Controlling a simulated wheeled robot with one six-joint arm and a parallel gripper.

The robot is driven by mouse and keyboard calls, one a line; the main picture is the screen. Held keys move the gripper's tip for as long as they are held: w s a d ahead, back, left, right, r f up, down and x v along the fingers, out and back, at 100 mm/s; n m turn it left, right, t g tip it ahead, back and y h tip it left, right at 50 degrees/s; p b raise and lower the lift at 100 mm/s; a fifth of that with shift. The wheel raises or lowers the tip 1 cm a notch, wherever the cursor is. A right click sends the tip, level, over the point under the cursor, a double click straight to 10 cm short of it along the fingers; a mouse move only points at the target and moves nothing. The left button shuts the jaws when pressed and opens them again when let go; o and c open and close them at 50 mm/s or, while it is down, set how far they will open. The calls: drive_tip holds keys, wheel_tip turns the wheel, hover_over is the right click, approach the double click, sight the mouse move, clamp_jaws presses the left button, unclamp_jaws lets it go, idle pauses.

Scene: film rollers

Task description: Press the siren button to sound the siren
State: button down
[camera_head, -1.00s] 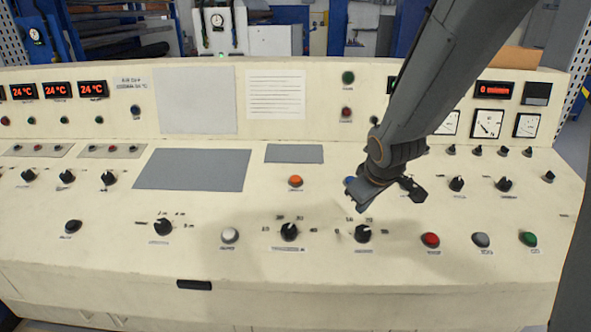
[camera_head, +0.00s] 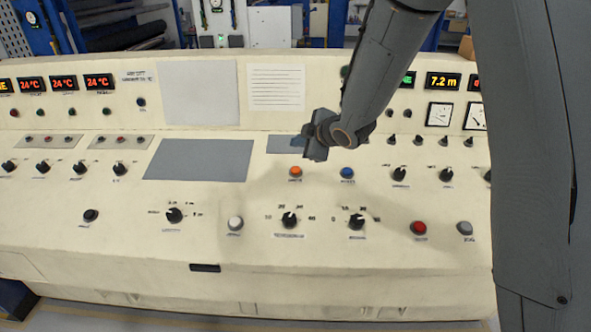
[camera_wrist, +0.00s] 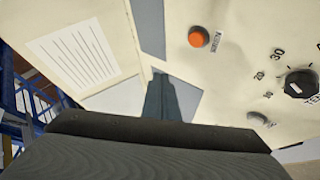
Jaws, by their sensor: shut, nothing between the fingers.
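An orange button (camera_head: 296,172) sits on the sloping cream panel, with a blue button (camera_head: 347,173) to its right. Their labels are too small to read, so I cannot tell which button is the siren one. My gripper (camera_head: 314,153) is shut and empty, just above and to the right of the orange button in the head view. Whether it touches the panel cannot be told. In the wrist view, the orange button (camera_wrist: 198,37) is up and to the right of my shut fingertips (camera_wrist: 170,82), apart from them. The blue button is not seen there.
The control panel (camera_head: 330,255) also holds a white button (camera_head: 235,223), two black knobs (camera_head: 289,220), a red button (camera_head: 419,228) and a grey button (camera_head: 464,229). A grey plate (camera_head: 201,160) lies left of my gripper. The upright panel with displays (camera_head: 443,81) stands behind.

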drive_tip(key=b, duration=0.7)
approach(293, 167)
drive_tip(key=shift+w+a+f, duration=0.25)
drive_tip(key=shift+w+a, duration=0.2)
drive_tip(key=shift+w, duration=0.2)
drive_tip(key=shift+w+a+f, duration=0.25)
drive_tip(key=shift+w+a, duration=0.25)
drive_tip(key=shift+w, duration=0.15)
drive_tip(key=shift+w+a+f, duration=0.25)
drive_tip(key=shift+w+a, duration=0.2)
drive_tip(key=shift+w, duration=0.25)
drive_tip(key=shift+w+f, duration=0.1)
drive_tip(key=shift+f, duration=0.3)
drive_tip(key=shift+f+b, duration=0.4)
drive_tip(key=shift+f, duration=0.05)
idle(0.6)
drive_tip(key=shift+r, duration=0.15)
drive_tip(key=shift+r+p, duration=0.65)
drive_tip(key=shift+r, duration=0.1)
drive_tip(key=r+p, duration=0.1)
drive_tip(key=r, duration=0.1)
drive_tip(key=s+r+p, duration=0.1)
drive_tip(key=r+p, duration=0.1)
drive_tip(key=shift+s+r+p, duration=0.2)
drive_tip(key=shift+r+p, duration=0.1)
drive_tip(key=shift+r, duration=0.1)
